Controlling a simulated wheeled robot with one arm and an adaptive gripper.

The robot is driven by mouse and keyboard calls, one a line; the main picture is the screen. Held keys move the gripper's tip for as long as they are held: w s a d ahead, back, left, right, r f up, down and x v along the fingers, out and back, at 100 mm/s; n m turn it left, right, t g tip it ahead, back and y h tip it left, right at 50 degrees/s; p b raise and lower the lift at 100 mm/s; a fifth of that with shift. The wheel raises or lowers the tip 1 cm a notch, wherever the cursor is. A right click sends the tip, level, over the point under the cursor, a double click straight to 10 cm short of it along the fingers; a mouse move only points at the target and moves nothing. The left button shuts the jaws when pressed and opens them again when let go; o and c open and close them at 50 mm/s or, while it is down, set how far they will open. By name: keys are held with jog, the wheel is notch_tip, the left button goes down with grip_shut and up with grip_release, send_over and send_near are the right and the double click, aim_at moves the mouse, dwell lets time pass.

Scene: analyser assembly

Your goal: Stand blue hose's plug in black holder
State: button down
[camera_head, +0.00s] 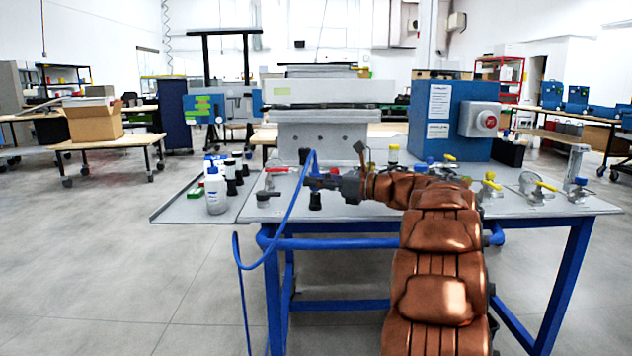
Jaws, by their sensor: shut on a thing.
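The blue hose (279,238) arches up at my gripper and hangs down over the table's front left edge towards the floor. My gripper (312,181) is at the end of my brown arm, above the left part of the table, shut on the hose's plug at the arched end. The plug is small and mostly hidden by the fingers. A black cylinder (315,201), likely the black holder, stands on the table just below the gripper. Whether the plug touches it I cannot tell. Another small black piece (304,156) shows behind the hose.
A white bottle (215,191) and several dark-bodied bottles (231,177) stand on the table's left side. A grey metal block (322,140) stands behind the gripper. A blue box with a red button (462,118) is at the back right. Several valves with yellow handles (490,185) are at right.

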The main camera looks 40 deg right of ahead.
jog(key=shift+f+b, duration=0.3)
jog(key=shift+b, duration=0.35)
dwell(0.4)
dwell(0.5)
jog(key=c, duration=0.8)
grip_release()
jog(key=shift+c, duration=0.2)
jog(key=shift+s, duration=0.1)
jog(key=v, duration=1.2)
jog(key=shift+d, duration=0.1)
